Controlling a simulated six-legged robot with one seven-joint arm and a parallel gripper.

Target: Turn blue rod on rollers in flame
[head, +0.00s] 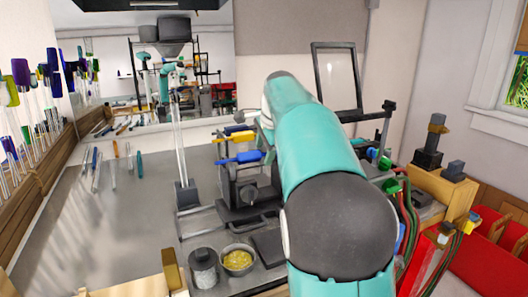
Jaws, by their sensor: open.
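A blue piece (248,156), which looks like the blue rod's grip, lies across the dark stand (247,190) at the middle of the bench. Its right end passes behind my teal arm. A similar yellow piece (240,136) lies just behind it. The rollers cannot be made out clearly, and no flame shows. My arm reaches forward over the bench to the right of the stand. Its far end and my gripper are hidden behind my own arm links, so the gripper's relation to the blue piece does not show.
Racks of coloured rods (20,85) stand along the left. Loose tools (115,150) lie on the grey bench (120,215). A bowl of yellow bits (238,261) and a jar (203,268) stand in front. Hoses (410,215) and red bins (490,250) are right. A mirror backs the bench.

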